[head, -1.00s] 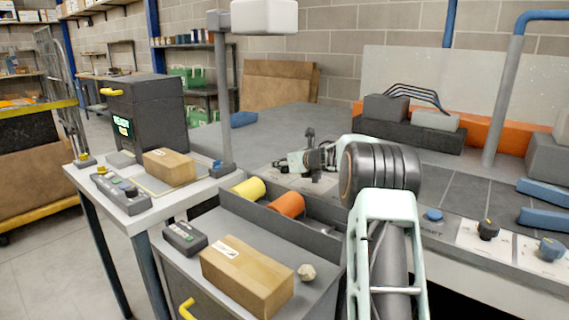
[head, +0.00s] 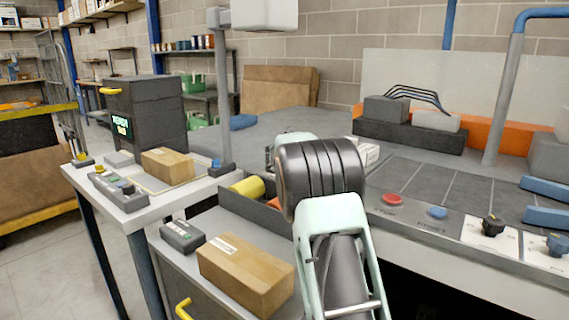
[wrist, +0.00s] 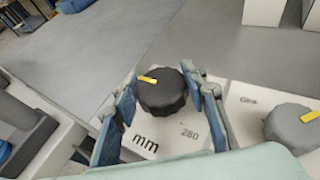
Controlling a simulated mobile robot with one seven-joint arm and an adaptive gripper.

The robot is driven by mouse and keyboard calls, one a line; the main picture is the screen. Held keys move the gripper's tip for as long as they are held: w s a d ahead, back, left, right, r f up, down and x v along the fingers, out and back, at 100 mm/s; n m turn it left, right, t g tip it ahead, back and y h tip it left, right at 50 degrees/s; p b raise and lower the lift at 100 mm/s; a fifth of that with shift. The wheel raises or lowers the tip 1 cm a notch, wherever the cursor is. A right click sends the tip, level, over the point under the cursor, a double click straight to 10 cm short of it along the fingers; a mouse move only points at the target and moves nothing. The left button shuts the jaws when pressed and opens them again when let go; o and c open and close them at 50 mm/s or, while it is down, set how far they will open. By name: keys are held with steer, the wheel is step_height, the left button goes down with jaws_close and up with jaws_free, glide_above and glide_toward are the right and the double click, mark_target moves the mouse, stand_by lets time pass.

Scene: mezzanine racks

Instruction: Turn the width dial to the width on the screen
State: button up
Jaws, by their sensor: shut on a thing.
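The width dial (wrist: 162,95) is a dark ribbed knob with a yellow pointer mark. It sits on a white plate (wrist: 140,143) printed "mm" and "280" in the wrist view. The yellow mark lies at the knob's upper left and points away from the "280". My gripper (wrist: 166,86) has its blue-padded fingers on both sides of the knob and is shut on it. In the head view my arm hides the gripper and this dial. A small screen (head: 122,128) with lit text is on the dark cabinet at left; its text is too small to read surely.
A second grey dial (wrist: 290,128) with a yellow mark stands close on the right in the wrist view. The head view shows a red button (head: 392,199), a blue button (head: 437,212) and two knobs at the panel's right. A cardboard box (head: 245,273) lies front left.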

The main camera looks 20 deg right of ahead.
steer(key=m+g+h+p, duration=0.1)
steer(key=p, duration=0.1)
steer(key=m+g+h+p, duration=0.1)
steer(key=m+h+p, duration=0.1)
steer(key=p, duration=0.1)
steer(key=shift+r+m, duration=0.3)
steer(key=shift+r, duration=0.05)
steer(key=m+g+h+p, duration=0.1)
steer(key=p, duration=0.2)
steer(key=shift+h, duration=0.3)
steer(key=shift+p, duration=0.55)
steer(key=shift+f+m+g+h+p, duration=0.25)
steer(key=shift+m+g+h+p, duration=0.05)
steer(key=shift+m+p, duration=0.25)
steer(key=o, duration=1.2)
steer(key=shift+f, duration=0.1)
steer(key=shift+c, duration=0.2)
steer(key=v, duration=1.2)
